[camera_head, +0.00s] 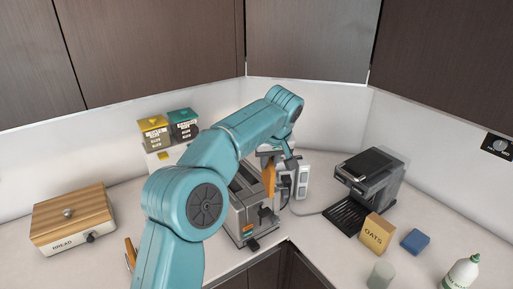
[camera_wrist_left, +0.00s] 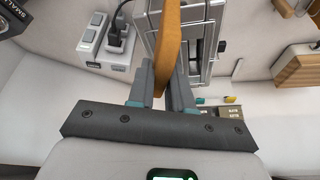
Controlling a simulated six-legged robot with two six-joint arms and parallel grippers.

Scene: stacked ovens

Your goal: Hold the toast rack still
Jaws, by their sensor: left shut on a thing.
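My arm covers part of the toaster in the head view. I cannot make out a toast rack in either view. My right gripper is not in view.
A wall socket with a plug (camera_head: 303,180) is behind the toaster. A coffee machine (camera_head: 368,177), oats box (camera_head: 377,233), blue block (camera_head: 415,241), glass (camera_head: 380,274) and bottle (camera_head: 462,272) stand right. A bread box (camera_head: 72,222) stands left. Cabinets (camera_head: 310,45) hang above.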

